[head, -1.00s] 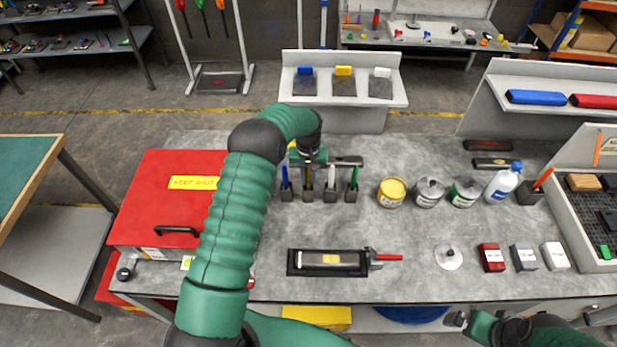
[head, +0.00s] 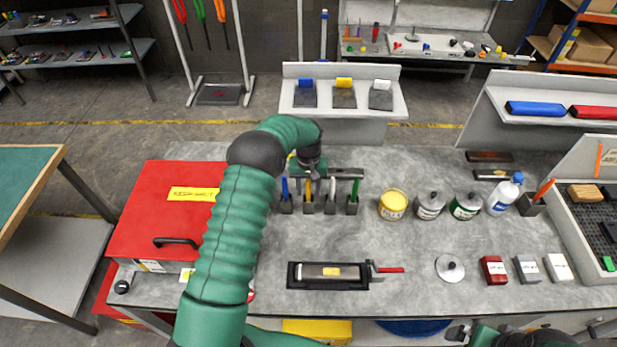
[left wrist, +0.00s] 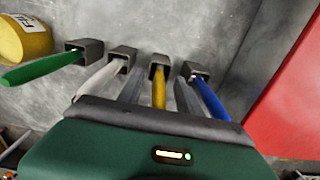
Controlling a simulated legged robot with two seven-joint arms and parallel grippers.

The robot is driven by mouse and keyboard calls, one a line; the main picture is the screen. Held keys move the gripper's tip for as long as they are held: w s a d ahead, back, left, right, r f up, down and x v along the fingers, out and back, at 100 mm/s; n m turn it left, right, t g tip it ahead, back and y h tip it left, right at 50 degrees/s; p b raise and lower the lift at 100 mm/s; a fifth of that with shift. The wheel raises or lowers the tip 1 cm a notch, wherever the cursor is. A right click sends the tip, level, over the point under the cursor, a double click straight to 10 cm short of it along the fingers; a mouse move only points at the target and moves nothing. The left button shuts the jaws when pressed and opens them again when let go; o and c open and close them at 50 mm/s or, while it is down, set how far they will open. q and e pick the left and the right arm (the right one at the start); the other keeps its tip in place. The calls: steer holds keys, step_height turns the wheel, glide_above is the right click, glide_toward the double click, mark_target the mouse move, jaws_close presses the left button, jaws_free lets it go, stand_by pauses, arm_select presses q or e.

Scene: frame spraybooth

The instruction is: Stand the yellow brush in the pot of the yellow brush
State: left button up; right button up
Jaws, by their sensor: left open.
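The yellow brush (head: 308,189) stands upright in a small grey pot (head: 308,207), second from the left in a row. In the left wrist view the yellow brush (left wrist: 160,92) goes down into its pot (left wrist: 160,61). My left gripper (head: 309,181) is above the row. In the left wrist view its two grey fingers are open, one on each side of the yellow handle, with visible gaps. The blue (head: 285,188), white (head: 332,188) and green (head: 354,190) brushes stand in neighbouring pots. My right gripper (head: 459,333) is at the bottom right edge, mostly cut off.
A red box (head: 150,225) is left of the pots. A yellow can (head: 393,205), other cans and a white bottle (head: 503,193) stand to the right. A roller in a black tray (head: 328,284) lies in front. Bare grey bench lies between tray and pots.

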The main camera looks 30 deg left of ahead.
arm_select(q)
step_height(320, 180, up, 15)
steer(key=b, duration=0.3)
steer(key=shift+f, duration=0.1)
steer(key=shift+r, duration=0.5)
steer(key=shift+d, duration=0.1)
steer(key=s+d+f+m+t+b, duration=0.1)
steer(key=s+d+f, duration=0.3)
steer(key=s, duration=0.4)
steer(key=s+d+f+m+b, duration=0.3)
steer(key=s+d+f, duration=0.1)
steer(key=s+d, duration=0.2)
steer(key=s+d+f+m+t+b, duration=0.1)
steer(key=s+d+f, duration=0.3)
steer(key=s, duration=0.5)
steer(key=shift+s+d+f+m+t+b, duration=0.25)
steer(key=shift+d+m+b, duration=0.4)
steer(key=shift+d, duration=0.35)
steer(key=shift+s+d+r, duration=0.15)
steer(key=shift+d, duration=0.1)
